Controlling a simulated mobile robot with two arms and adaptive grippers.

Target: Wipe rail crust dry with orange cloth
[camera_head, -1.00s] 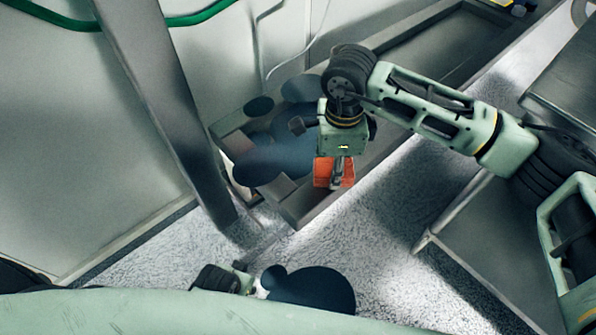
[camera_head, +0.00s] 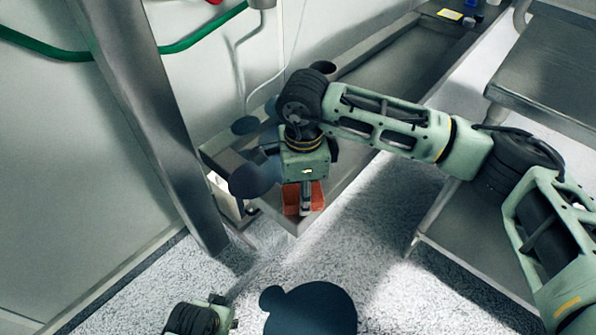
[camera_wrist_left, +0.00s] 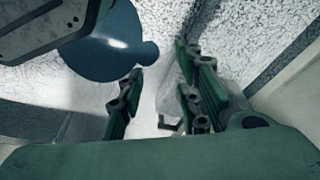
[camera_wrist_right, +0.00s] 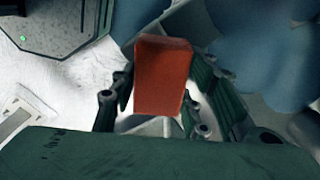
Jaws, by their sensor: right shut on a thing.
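My right gripper (camera_head: 304,208) is shut on the orange cloth (camera_head: 290,197), low over the near end of a long grey metal trough-like rail (camera_head: 397,82). In the right wrist view the cloth (camera_wrist_right: 162,75) stands up as a folded block between the fingers. I cannot tell whether it touches the rail, and I cannot make out the crust. My left gripper (camera_head: 232,313) is low at the bottom of the head view, away from the rail. In the left wrist view its fingers (camera_wrist_left: 160,105) are apart, with a pale translucent patch between or behind them.
Dark blue rounded shapes (camera_head: 255,179) lie by the rail's left side; another (camera_head: 310,309) is near my left gripper. A metal post (camera_head: 150,125) stands left of the rail. A steel table (camera_head: 555,85) is at right. Speckled floor shows between.

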